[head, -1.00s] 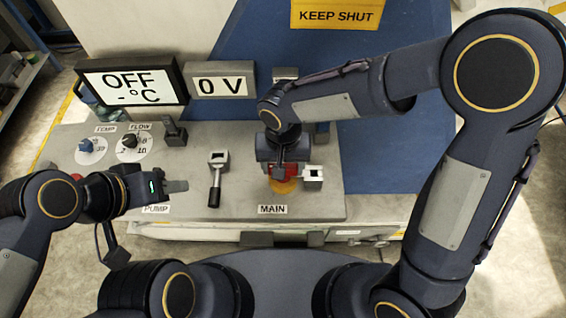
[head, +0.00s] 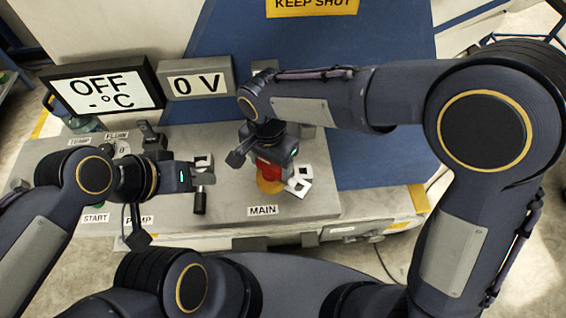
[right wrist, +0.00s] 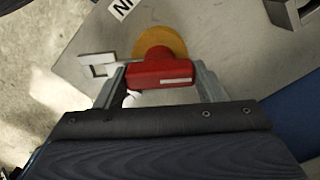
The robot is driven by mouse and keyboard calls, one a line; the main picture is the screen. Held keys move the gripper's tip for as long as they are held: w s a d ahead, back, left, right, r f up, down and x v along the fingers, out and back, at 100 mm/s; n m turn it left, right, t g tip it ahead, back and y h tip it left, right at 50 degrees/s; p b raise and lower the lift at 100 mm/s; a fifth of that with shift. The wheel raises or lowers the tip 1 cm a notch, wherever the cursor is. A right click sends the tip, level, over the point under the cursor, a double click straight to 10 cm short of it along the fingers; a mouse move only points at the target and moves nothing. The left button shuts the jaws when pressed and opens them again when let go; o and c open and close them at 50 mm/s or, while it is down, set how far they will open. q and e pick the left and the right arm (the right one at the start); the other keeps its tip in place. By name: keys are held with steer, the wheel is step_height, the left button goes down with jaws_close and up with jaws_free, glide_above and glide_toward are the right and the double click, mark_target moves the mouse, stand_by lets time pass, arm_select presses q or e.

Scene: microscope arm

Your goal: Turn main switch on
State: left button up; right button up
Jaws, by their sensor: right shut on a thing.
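The main switch is a red handle (head: 266,166) on a round yellow plate (head: 270,187), above the MAIN label (head: 263,210). My right gripper (head: 272,160) reaches down over it. In the right wrist view, its two grey fingers (right wrist: 158,82) are shut on the red handle (right wrist: 162,70), one on each side. The yellow plate (right wrist: 160,40) shows beyond the handle. My left gripper (head: 207,180) is beside the black-handled lever (head: 200,200), partly covering it; I cannot tell whether they touch or whether its jaws are open. The voltage display (head: 198,84) reads 0 V.
A pale square bracket (head: 299,182) sits just right of the switch. The large display (head: 107,90) reads OFF. Dials and labels at the panel's left are partly hidden by my left arm. The panel right of the bracket is clear.

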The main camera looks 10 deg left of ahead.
mark_target(271, 164)
steer(key=m, duration=0.5)
steer(key=shift+b, duration=0.35)
steer(key=m, duration=0.5)
steer(key=shift+r+p, duration=0.1)
steer(key=shift+p, duration=0.2)
steer(key=shift+m, duration=0.4)
steer(key=o, duration=1.4)
step_height(271, 164, up, 8)
steer(key=shift+f, duration=0.15)
steer(key=shift+d, duration=0.1)
